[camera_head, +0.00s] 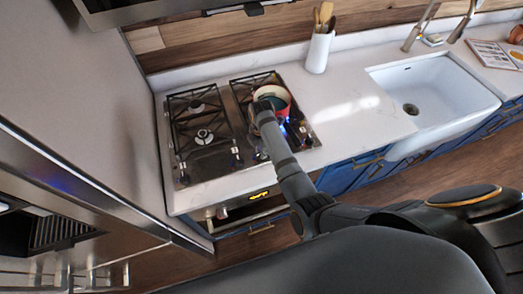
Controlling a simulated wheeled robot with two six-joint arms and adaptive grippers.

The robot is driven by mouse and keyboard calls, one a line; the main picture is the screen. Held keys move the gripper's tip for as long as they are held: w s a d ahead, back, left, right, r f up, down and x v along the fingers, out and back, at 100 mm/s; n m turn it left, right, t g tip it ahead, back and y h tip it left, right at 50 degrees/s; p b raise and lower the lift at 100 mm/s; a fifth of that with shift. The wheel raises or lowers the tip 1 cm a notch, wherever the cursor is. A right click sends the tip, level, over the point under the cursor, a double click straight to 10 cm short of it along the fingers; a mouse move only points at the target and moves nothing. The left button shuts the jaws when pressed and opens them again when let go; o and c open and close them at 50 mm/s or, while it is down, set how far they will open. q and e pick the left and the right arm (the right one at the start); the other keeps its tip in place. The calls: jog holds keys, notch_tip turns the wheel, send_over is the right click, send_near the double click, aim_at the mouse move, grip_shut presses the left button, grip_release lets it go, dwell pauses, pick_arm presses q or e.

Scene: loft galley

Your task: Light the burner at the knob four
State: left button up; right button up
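The cooktop (208,163) is set in the white counter in the middle of the view, with two black-grated sections. My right arm reaches in from the lower right across its right section. My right gripper (264,108) is over that section, beside the pot; its fingers are small and dark, and I cannot tell whether they are open or shut. Small blue glints, possibly flame, show right of the gripper. A small dark knob (236,156) shows at the front of the cooktop. Knob four cannot be told apart; my arm covers part of that edge. My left gripper is not in view.
An oven front with a lit orange display (261,195) is below. The sink (432,85) is at right; the counter between is clear.

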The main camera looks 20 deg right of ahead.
jog(key=o, duration=0.3)
jog(key=shift+r, duration=0.1)
notch_tip(320, 180, up, 12)
jog(key=shift+f, duration=0.1)
dwell(0.3)
